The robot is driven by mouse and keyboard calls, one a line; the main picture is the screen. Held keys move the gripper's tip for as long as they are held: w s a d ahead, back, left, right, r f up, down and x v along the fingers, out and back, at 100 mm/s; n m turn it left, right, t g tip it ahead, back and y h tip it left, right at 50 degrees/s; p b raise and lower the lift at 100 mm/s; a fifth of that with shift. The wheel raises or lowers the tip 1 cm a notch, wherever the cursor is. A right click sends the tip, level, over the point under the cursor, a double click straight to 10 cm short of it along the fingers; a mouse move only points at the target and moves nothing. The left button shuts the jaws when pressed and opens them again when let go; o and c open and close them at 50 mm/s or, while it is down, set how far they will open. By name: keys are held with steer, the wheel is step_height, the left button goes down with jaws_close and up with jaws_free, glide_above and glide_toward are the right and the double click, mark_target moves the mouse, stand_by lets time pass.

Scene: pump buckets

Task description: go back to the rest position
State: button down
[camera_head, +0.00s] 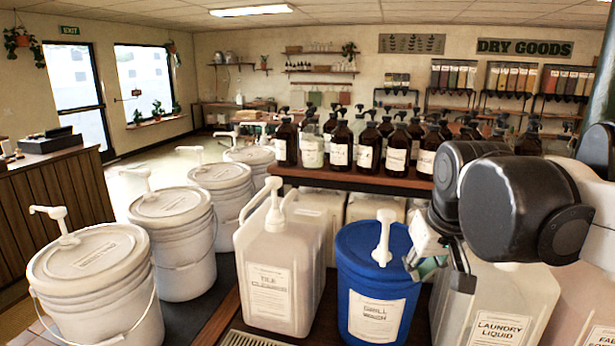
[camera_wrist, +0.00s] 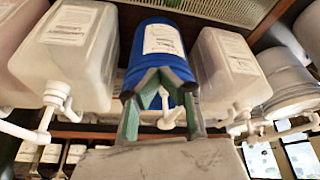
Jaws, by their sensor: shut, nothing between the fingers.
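My gripper (camera_head: 425,266) is right of the blue bucket's pump in the head view, partly hidden by my arm. In the wrist view its green-padded fingers (camera_wrist: 160,78) meet at the tips, shut and empty, in front of the blue bucket (camera_wrist: 158,45). In the head view the blue bucket labelled grill wash (camera_head: 372,265) stands upright with its white pump (camera_head: 383,235) on top. I cannot tell whether the fingers touch the bucket. My arm fills the right of the head view.
A tile cleaner jug (camera_head: 270,260) stands left of the bucket and a laundry liquid jug (camera_head: 500,305) right of it. White pump buckets (camera_head: 95,270) line the left. Brown pump bottles (camera_head: 368,150) crowd the shelf (camera_head: 345,178) behind.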

steer(key=s+f+m+t+b, duration=0.1)
steer(key=s+f+b, duration=0.3)
steer(key=s+f, duration=0.7)
steer(key=shift+s+f+t, duration=0.3)
steer(key=shift+f+t, duration=0.45)
steer(key=shift+t, duration=0.05)
